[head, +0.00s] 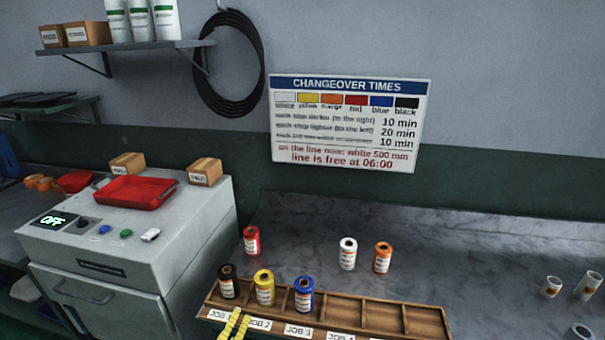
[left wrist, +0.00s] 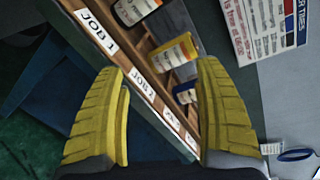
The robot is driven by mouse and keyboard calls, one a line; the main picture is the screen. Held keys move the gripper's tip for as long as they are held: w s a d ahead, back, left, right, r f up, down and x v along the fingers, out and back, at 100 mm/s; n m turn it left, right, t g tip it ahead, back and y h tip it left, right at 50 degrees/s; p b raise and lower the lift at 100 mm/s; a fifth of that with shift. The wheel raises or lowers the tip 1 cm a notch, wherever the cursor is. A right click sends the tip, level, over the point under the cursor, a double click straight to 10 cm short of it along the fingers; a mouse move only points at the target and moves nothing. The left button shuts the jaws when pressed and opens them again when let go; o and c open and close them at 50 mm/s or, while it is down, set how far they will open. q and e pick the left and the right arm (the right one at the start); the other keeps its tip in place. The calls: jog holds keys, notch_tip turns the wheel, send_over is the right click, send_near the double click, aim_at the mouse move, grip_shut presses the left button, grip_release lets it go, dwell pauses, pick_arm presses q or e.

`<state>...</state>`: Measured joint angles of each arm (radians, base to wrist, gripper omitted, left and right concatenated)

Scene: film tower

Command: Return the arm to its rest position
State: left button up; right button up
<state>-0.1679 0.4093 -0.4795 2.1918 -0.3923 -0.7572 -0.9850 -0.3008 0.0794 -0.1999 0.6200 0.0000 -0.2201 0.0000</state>
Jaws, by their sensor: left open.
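My left gripper (head: 236,324) shows its yellow fingers at the bottom of the head view, in front of the JOB 1 and JOB 2 labels. In the left wrist view it (left wrist: 160,70) is open, with nothing held between the fingers. The wooden rack (head: 420,322) lies beyond them. A black roll (head: 229,288), a yellow roll (head: 264,292) and a blue roll (head: 304,300) stand upright in the rack's left compartments. A red roll (head: 251,241), a white roll (head: 347,256) and an orange roll (head: 382,260) stand on the bench behind. My right gripper is not in view.
A grey machine (head: 180,240) with a red tray (head: 135,202) and small boxes stands at left. A changeover times sign (head: 350,125) hangs on the wall. Several white cores (head: 551,287) are at the right edge. The bench (head: 480,260) is clear between the orange roll and cores.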

pick_arm(q)
jog(key=s+a+f+n+g+y, duration=0.35)
jog(key=s+a+n, duration=0.35)
jog(key=s+n, duration=0.3)
jog(key=s+a+f+n+g+y, duration=0.3)
jog(key=s+a+f+n+g, duration=0.2)
jog(key=s+a+n, duration=0.45)
jog(key=s+d+f+m+g+h, duration=0.1)
jog(key=s+d+f+g, duration=0.2)
jog(key=f, duration=1.3)
jog(key=s+d+f+h, duration=0.2)
jog(key=d+f, duration=0.3)
jog(key=f, duration=1.2)
jog(key=s+f+n+g+h, duration=0.1)
jog(key=s+f+n+g, duration=0.1)
jog(key=s+f, duration=1.6)
jog(key=s+g, duration=0.1)
jog(key=s, duration=0.2)
jog(key=shift+s+f+n, duration=0.25)
jog(key=shift+f+n, duration=0.1)
jog(key=shift+f, duration=0.05)
